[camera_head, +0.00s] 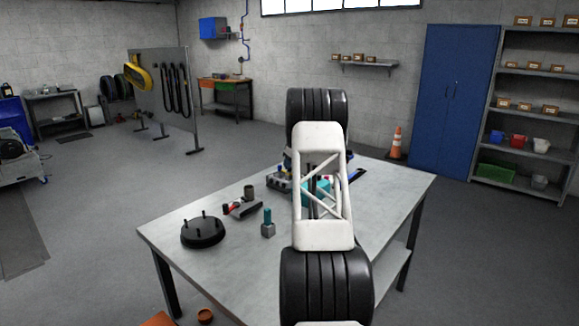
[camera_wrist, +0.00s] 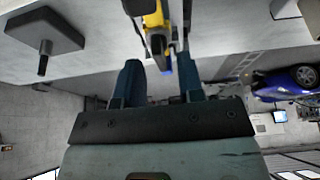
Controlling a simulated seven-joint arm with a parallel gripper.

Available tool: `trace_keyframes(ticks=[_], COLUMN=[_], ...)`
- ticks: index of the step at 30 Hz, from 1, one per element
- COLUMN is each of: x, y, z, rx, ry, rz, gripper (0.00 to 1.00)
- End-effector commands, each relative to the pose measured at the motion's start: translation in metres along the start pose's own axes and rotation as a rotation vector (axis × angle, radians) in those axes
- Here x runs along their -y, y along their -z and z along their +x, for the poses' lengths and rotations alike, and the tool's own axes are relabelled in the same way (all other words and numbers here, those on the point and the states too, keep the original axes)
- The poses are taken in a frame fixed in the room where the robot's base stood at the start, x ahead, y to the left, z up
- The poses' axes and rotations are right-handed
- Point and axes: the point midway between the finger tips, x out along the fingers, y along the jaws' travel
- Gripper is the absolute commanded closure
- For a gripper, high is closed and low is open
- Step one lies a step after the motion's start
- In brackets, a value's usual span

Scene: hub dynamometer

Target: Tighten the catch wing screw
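My gripper (camera_wrist: 160,82) shows in the wrist view with two dark teal fingers spread apart and a gap between them. A yellow part (camera_wrist: 153,12) reaches in from the top, just beyond the gap. A small dark piece (camera_wrist: 157,45) with an orange-brown end sits at its tip, in line with the gap. I cannot tell whether this piece is the catch wing screw. Blue shows close to the right finger; I cannot tell whether they touch. In the head view my own arm hides the gripper's fingertips and most of the work spot.
The grey table (camera_head: 185,270) carries a black disc with pegs (camera_head: 203,232), a small teal-topped block (camera_head: 267,228), a red-and-grey tool (camera_head: 243,209) and a dark cup (camera_head: 249,190). A grey unit with knobs (camera_head: 279,180) is partly behind my arm.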

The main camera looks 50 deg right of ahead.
Motion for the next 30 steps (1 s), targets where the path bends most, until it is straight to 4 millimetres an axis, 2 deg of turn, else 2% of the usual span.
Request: trace_keyframes(ticks=[6, 15, 22, 30], x=[0.0004, 0.0005, 0.0005, 0.0007], y=[0.0002, 0.0002, 0.0002, 0.0002], z=[0.012, 0.0134, 0.0134, 0.0133], rx=[0.0, 0.0, 0.0, 0.0], ry=[0.0, 0.001, 0.001, -0.001], rz=[0.0, 0.0, 0.0, 0.004], gripper=[0.65, 0.65, 0.99, 1.0])
